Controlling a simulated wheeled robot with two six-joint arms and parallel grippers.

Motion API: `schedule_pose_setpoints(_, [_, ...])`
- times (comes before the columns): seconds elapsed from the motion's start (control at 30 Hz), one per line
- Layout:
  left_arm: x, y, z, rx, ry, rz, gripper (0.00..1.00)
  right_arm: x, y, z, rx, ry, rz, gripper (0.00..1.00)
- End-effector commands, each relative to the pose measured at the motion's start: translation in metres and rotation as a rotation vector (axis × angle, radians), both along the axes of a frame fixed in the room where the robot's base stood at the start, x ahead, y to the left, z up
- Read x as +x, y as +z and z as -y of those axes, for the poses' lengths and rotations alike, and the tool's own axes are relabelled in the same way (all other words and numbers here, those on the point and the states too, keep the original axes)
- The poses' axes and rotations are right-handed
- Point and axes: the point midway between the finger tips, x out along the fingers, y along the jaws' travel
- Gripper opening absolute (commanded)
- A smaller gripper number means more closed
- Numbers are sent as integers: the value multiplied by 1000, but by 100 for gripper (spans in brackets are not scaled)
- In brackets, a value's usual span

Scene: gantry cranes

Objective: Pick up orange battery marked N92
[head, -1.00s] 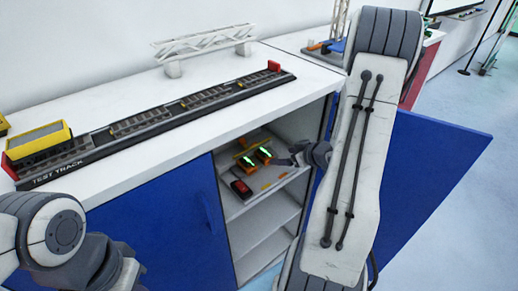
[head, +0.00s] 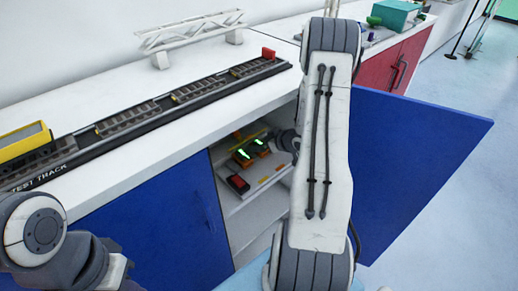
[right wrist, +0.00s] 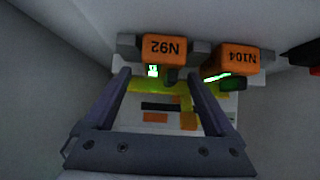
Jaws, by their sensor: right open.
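The orange battery marked N92 (right wrist: 164,47) shows in the right wrist view, its label upside down, beside a second orange battery marked N104 (right wrist: 238,58). My right gripper (right wrist: 158,76) is open, its fingers pointing toward N92; nothing is held between them. N92 appears just beyond the fingertips, roughly centred between them. In the head view, two batteries with green lights (head: 251,150) stand on the upper shelf of the open cupboard, and my right wrist reaches in beside them. Their labels cannot be read there. My left arm is at lower left; its fingers are out of view.
A red-topped item (head: 238,184) lies on the shelf near the front. The cupboard's blue door (head: 425,165) stands open at right. The white counter (head: 140,150) above carries a test track (head: 120,125). Cupboard walls are close on both sides in the wrist view.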

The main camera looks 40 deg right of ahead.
Motion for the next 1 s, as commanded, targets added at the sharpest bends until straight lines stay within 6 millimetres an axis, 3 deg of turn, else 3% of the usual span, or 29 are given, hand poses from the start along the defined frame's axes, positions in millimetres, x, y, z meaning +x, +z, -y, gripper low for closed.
schedule_pose_setpoints(0.33, [0,-1,0,0,0,0,0,10,-6,-2,0,1,0,90])
schedule_pose_setpoints(0.37, [0,-1,0,0,0,0,0,10,-6,-2,0,1,0,82])
schedule_pose_setpoints(0.57, [0,-1,0,0,0,0,0,10,-6,-2,0,1,0,6])
schedule_pose_setpoints(0.6, [0,-1,0,0,0,0,0,10,-6,-2,0,1,0,0])
schedule_pose_setpoints(1.0, [0,0,0,0,0,0,0,5,0,-1,-1,0,2,0])
